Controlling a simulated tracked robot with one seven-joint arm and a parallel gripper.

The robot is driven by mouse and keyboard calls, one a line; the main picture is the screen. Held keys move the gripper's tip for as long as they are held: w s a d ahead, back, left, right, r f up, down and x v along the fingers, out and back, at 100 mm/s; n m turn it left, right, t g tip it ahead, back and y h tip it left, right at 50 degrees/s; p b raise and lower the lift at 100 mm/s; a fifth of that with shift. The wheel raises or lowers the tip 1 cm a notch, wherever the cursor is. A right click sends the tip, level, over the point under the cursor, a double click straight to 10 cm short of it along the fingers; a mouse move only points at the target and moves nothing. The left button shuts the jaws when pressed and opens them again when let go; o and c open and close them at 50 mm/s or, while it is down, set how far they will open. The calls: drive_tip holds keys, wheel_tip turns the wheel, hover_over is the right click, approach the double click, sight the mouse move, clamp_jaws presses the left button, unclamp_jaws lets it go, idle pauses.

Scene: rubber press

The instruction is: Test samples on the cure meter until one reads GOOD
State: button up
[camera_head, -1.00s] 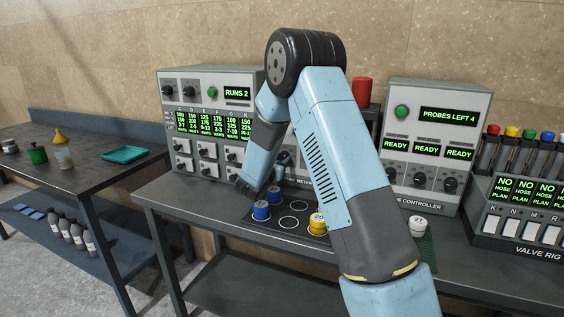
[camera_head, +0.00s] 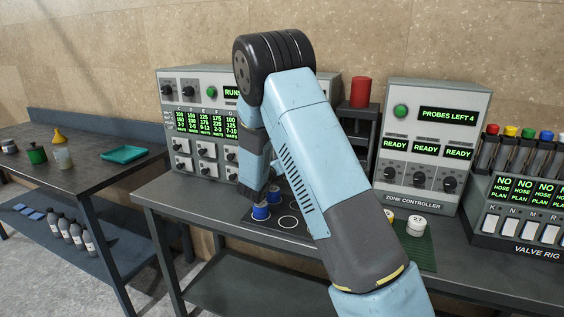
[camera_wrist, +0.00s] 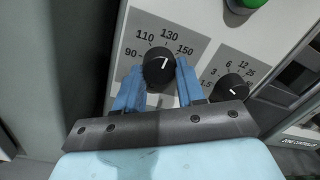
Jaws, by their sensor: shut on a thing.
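In the wrist view my gripper (camera_wrist: 157,82) has its two blue fingers on either side of a black dial knob (camera_wrist: 158,65). The knob's scale reads 90, 110, 130 and 150, and its white mark points roughly towards 130. In the head view my arm hides the gripper and that knob. The machine behind my arm (camera_head: 200,148) has a partly covered display reading "RUN". Two blue sample pots (camera_head: 261,212) (camera_head: 273,195) stand on a dark mat with white rings (camera_head: 270,232). A white pot marked 23 (camera_head: 416,224) stands on a green mat (camera_head: 425,255).
A second knob (camera_wrist: 229,88) sits just right of the held one. The zone controller (camera_head: 425,150) reads "PROBES LEFT 4" and READY. The valve rig (camera_head: 520,195) stands at the far right. A red cylinder (camera_head: 360,92) tops a dark rack. A side table (camera_head: 85,178) is at left.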

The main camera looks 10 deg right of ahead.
drive_tip(key=shift+n, duration=0.3)
drive_tip(key=o, duration=1)
drive_tip(key=shift+o, duration=0.2)
drive_tip(key=v, duration=1.3)
drive_tip(key=shift+s+a, duration=0.25)
drive_tip(key=shift+s, duration=0.05)
drive_tip(key=shift+f, duration=0.15)
